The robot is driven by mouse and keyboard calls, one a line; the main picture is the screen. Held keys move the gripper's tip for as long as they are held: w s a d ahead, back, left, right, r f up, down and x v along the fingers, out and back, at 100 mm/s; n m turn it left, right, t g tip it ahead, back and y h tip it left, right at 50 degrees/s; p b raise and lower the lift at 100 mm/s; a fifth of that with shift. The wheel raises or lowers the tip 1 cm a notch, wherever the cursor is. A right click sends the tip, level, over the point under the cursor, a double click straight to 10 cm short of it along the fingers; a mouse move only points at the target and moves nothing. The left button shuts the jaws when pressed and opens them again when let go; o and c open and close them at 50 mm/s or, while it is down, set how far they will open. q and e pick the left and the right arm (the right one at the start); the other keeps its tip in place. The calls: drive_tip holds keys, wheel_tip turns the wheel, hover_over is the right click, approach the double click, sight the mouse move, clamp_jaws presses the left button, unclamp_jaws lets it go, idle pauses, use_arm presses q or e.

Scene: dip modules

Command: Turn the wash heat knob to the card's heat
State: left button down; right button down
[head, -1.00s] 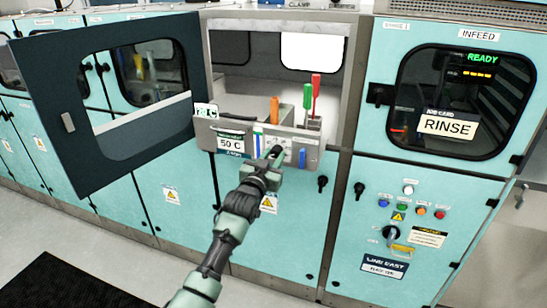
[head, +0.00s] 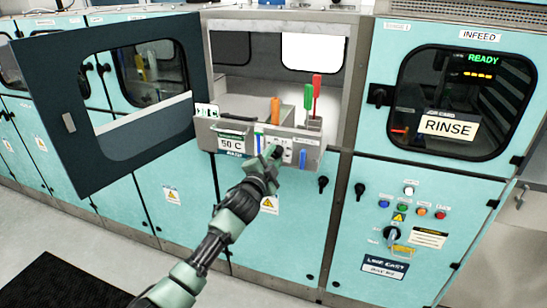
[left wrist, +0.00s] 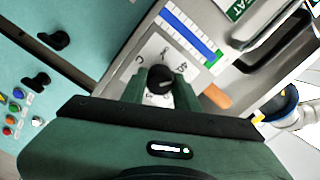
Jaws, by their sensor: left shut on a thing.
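The wash heat knob is a dark round knob (left wrist: 160,80) on a pale plate with letters, seen in the left wrist view. My left gripper (left wrist: 160,92) is shut on it, one green finger on each side. In the head view my left gripper (head: 272,158) reaches the front of the grey panel box (head: 310,140), and its fingers hide most of the knob. The knob's exact pointer setting is too small to tell. My right gripper is not in view.
A dark framed door (head: 70,130) stands open at the left. Green and red handles (head: 316,90) and an orange handle (head: 275,108) rise from the box. A RINSE card (head: 448,126) hangs in the infeed window at right.

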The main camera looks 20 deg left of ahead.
use_arm(q)
drive_tip(key=m, duration=0.4)
drive_tip(key=shift+m, duration=0.3)
drive_tip(key=m+p, duration=0.1)
drive_tip(key=m, duration=0.3)
drive_tip(key=shift+r+m, duration=0.15)
drive_tip(key=shift+m, duration=0.15)
drive_tip(key=m+p, duration=0.1)
drive_tip(key=m, duration=0.4)
drive_tip(key=shift+p, duration=0.4)
drive_tip(key=shift+m+p, duration=0.35)
drive_tip(key=shift+m, duration=0.95)
drive_tip(key=c, duration=1.1)
unclamp_jaws()
drive_tip(key=shift+o, duration=0.2)
